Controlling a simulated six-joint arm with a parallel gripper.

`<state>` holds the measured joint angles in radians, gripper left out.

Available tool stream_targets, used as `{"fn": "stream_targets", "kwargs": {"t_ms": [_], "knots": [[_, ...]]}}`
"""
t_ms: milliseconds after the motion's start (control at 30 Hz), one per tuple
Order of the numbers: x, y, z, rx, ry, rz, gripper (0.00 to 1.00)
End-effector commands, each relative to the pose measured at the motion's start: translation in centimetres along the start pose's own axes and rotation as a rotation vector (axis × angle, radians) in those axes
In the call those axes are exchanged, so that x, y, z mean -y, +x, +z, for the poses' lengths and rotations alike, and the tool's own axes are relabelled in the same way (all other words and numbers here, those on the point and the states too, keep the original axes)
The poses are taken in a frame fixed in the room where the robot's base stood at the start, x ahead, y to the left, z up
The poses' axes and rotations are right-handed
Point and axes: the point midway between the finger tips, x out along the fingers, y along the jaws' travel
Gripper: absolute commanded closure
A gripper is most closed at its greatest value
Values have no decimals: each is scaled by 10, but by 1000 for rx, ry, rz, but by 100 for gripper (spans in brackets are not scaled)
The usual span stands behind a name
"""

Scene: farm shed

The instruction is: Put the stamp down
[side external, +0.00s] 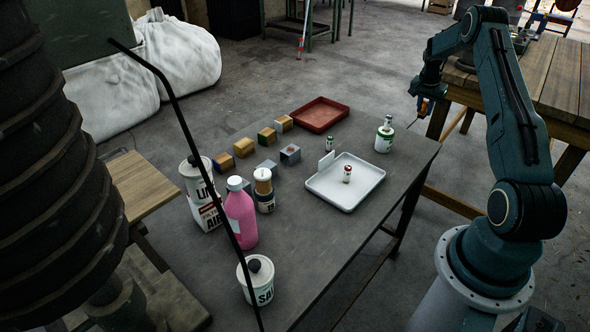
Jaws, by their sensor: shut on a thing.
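My gripper (417,113) is at the upper right, beyond the far right edge of the dark table (335,268) and above the floor. It is small and dark in this view. It is shut on a small orange-brown thing, which I take to be the stamp (424,105). Its shape is mostly hidden by the fingers, and its lower face cannot be made out. A white tray (365,193) lies on the table. In it stand a small red-and-white bottle (347,174) and, at its left edge, a white upright piece (326,160).
A red tray (334,106), several blocks (267,137), a small green bottle (330,142) and a green-and-white jar (384,137) stand farther back. A pink bottle (240,218) and labelled canisters (260,284) stand at left. The front right tabletop is clear.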

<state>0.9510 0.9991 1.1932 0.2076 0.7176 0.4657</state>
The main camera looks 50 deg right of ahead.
Motion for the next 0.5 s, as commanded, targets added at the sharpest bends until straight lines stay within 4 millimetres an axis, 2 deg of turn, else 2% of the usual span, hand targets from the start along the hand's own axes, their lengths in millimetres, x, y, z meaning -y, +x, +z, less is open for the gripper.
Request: {"fn": "stream_targets", "kwargs": {"t_ms": [100,300,500], "knots": [[0,24,7,2,1,2,99],[0,57,16,2,0,1,99],[0,74,21,1,0,0,99]]}}
